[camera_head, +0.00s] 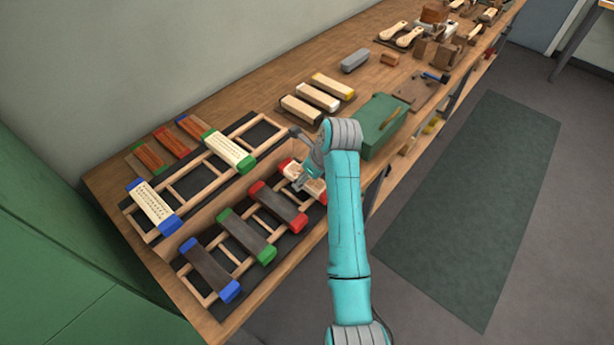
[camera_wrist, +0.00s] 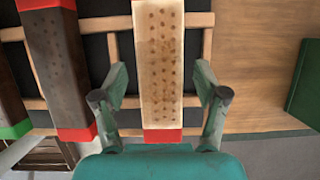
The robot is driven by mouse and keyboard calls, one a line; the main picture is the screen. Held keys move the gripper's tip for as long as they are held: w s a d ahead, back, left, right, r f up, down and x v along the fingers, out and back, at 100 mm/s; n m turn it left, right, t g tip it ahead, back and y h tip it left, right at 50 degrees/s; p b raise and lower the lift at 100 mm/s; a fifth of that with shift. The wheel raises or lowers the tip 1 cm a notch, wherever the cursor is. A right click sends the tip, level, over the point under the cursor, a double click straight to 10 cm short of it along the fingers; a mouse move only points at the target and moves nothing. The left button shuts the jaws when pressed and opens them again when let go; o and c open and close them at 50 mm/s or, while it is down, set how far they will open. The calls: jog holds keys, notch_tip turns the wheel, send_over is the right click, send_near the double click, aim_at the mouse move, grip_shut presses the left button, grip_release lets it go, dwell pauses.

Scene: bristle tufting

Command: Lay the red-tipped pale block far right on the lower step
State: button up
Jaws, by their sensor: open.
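The red-tipped pale block (camera_wrist: 162,62) lies in the far-right place of the lower step's wooden frame (camera_wrist: 105,24). It has rows of dark holes and a red near end. In the head view the pale block (camera_head: 317,184) is partly hidden by my gripper (camera_head: 301,181). In the wrist view my gripper (camera_wrist: 160,103) is open, with one finger on each side of the block's near part and gaps between. I cannot tell how far the fingertips reach down beside it.
Dark blocks with red (camera_head: 278,206), green (camera_head: 246,236) and blue (camera_head: 210,270) ends lie left on the lower step. Pale blocks with green (camera_head: 229,150) and blue (camera_head: 153,206) ends lie on the upper step. A green box (camera_head: 376,126) stands to the right.

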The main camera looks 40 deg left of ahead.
jog(key=v, duration=1.1)
jog(key=shift+r, duration=0.2)
jog(key=shift+d, duration=0.15)
